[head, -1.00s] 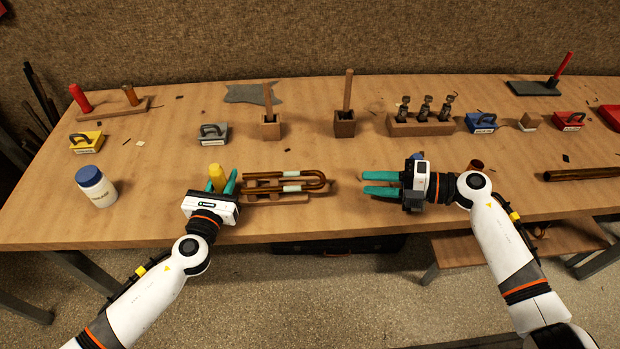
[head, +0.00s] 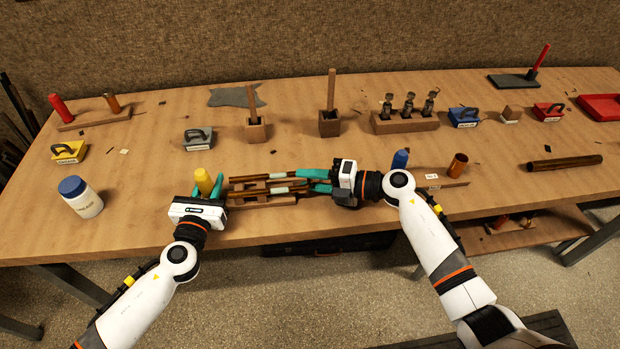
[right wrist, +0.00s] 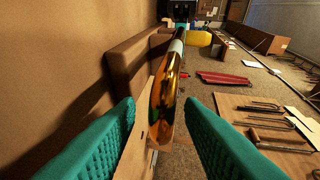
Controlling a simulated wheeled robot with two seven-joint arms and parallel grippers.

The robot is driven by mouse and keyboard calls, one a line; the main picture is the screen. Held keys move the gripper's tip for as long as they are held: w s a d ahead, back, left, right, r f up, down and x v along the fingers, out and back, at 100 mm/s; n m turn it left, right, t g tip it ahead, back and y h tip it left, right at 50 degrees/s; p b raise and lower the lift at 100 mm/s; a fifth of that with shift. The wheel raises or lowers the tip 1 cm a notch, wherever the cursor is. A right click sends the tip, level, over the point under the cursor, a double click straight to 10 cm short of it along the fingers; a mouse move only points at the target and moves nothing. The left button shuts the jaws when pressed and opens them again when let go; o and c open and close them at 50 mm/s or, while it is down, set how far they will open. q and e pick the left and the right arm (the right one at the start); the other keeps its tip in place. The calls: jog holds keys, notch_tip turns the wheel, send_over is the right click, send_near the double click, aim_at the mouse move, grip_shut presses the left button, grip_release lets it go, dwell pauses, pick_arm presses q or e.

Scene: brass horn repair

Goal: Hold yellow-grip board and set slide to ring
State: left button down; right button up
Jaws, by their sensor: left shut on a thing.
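The board (head: 270,201) lies near the table's front edge, with its yellow grip (head: 204,182) at its left end. My left gripper (head: 208,185) is shut on the yellow grip, which shows also in the right wrist view (right wrist: 198,38). The brass slide (head: 250,179) rests on the board, with a pale band (head: 283,174) on its tube. My right gripper (head: 312,181) is at the slide's curved right end. In the right wrist view its teal fingers stand apart on either side of the brass bow (right wrist: 163,105), with visible gaps. I cannot make out a ring mark.
A blue peg (head: 400,159) and a copper-coloured cup (head: 458,164) stand right of my right gripper. A white jar with a blue lid (head: 82,197) stands at the left. Wooden holders with upright sticks (head: 330,122) stand behind the slide.

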jog(key=shift+a, duration=0.1)
jog(key=shift+c, duration=0.5)
jog(key=shift+f, duration=0.1)
grip_shut()
jog(key=shift+s+a, duration=0.1)
jog(key=shift+a, duration=0.75)
jog(key=shift+o, duration=0.5)
grip_release()
jog(key=v, duration=1.2)
